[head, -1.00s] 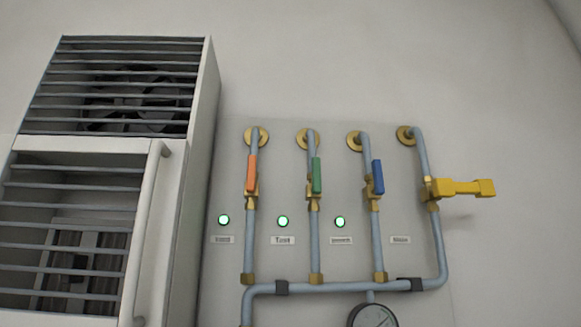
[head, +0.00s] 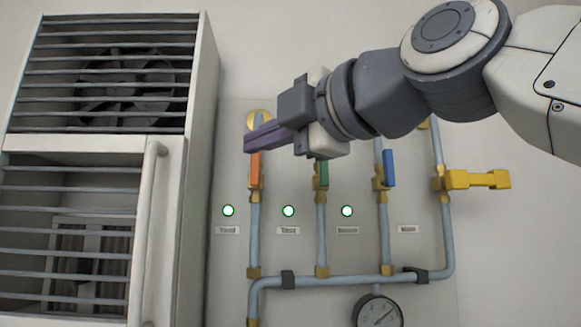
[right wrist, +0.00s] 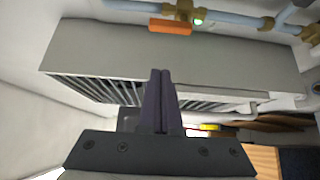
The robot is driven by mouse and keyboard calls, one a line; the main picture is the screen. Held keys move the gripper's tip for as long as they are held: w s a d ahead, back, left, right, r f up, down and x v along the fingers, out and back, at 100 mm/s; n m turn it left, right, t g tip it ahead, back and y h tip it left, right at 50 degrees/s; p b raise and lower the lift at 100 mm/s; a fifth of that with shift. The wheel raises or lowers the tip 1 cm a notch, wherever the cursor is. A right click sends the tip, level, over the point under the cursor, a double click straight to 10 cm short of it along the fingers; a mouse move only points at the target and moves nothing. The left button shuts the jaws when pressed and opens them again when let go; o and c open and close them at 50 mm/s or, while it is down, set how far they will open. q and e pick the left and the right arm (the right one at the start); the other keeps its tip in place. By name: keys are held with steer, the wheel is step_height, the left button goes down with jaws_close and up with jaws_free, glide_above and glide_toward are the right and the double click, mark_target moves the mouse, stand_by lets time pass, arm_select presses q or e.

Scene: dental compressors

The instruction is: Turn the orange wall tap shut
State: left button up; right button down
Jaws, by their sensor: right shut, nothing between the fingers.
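The orange wall tap (head: 255,172) is the leftmost of the row of taps. Its lever stands upright, in line with its vertical pipe, and its top end is hidden behind my right gripper. It also shows in the right wrist view as an orange bar (right wrist: 170,27) beyond the fingertips. My right gripper (head: 250,141) is shut and empty, with its purple-grey fingers pointing left across the lever's top in the head view. In the right wrist view the closed fingers (right wrist: 160,73) appear apart from the lever. My left gripper is not in view.
Green (head: 321,174) and blue (head: 389,168) levers stand upright to the right; a yellow one (head: 478,180) sticks out sideways. Green lamps (head: 288,211) glow below. A gauge (head: 378,312) hangs underneath. A louvred cabinet with a handle (head: 150,235) stands close on the left.

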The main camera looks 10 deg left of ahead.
mark_target(255, 166)
steer(key=w+a+p, duration=0.3)
steer(key=w+p, duration=0.2)
steer(key=w, duration=0.1)
steer(key=shift+w+a, duration=0.2)
steer(key=shift+a, duration=0.15)
steer(key=shift+f, duration=0.1)
